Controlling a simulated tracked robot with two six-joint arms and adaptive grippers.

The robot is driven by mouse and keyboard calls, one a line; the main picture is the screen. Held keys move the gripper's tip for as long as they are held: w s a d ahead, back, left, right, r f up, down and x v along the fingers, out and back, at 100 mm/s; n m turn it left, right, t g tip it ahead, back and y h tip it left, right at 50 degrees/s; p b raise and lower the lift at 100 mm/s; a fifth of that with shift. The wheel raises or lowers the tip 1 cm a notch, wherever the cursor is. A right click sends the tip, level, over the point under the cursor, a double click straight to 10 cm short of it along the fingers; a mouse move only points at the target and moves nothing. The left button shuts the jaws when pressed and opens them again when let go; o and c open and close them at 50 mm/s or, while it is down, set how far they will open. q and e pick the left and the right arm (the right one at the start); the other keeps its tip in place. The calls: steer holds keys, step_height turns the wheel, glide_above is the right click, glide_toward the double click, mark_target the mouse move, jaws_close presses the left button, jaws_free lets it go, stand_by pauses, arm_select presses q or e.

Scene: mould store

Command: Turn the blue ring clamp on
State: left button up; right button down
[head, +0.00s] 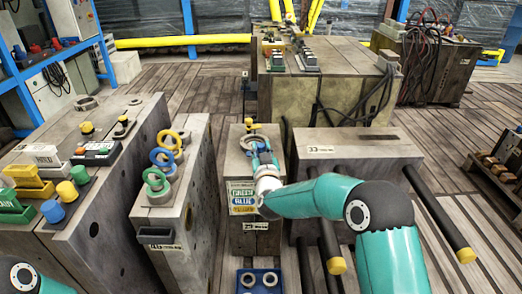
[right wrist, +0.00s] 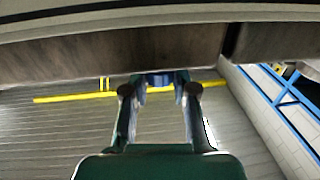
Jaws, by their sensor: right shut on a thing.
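My right gripper (head: 262,150) reaches over the narrow block (head: 238,180) that bears a sign reading green, blue and yellow. In the right wrist view its fingers (right wrist: 160,88) are shut on a blue piece (right wrist: 160,80), seemingly the blue ring clamp. The wrist and fingers hide most of it in the head view. A pale metal ring (head: 247,143) and a small yellow part (head: 248,122) show just behind the fingers. On the block to the left are a green ring (head: 155,181), a blue ring (head: 160,157) and a yellow ring (head: 170,138). My left gripper is out of view.
A blue tray (head: 240,284) with metal rings sits at the bottom. Dark rods with yellow ends (head: 336,265) stick out from the right block (head: 335,140). Green, yellow and blue parts crowd the far-left block (head: 125,180). A large block (head: 330,75) stands behind.

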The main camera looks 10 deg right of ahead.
mark_target(258, 147)
steer(key=m+h+p, duration=0.1)
steer(key=h, duration=0.1)
steer(key=m+g+h+p, duration=0.1)
steer(key=m+h, duration=0.1)
steer(key=a+m+g+h+p, duration=0.1)
steer(key=h, duration=0.1)
steer(key=shift+w+r+h, duration=0.1)
steer(key=shift+r+h, duration=0.05)
steer(key=shift+h, duration=0.15)
steer(key=shift+w+m+g+h+p, duration=0.1)
steer(key=shift+m+g+h+p, duration=0.8)
steer(key=shift+m+g+h, duration=0.6)
steer(key=shift+m+h, duration=0.3)
steer(key=shift+h, duration=0.3)
steer(key=c, duration=1)
jaws_free()
steer(key=shift+d, duration=0.1)
steer(key=shift+o, duration=0.5)
step_height(258, 147, up, 10)
steer(key=shift+f, duration=0.15)
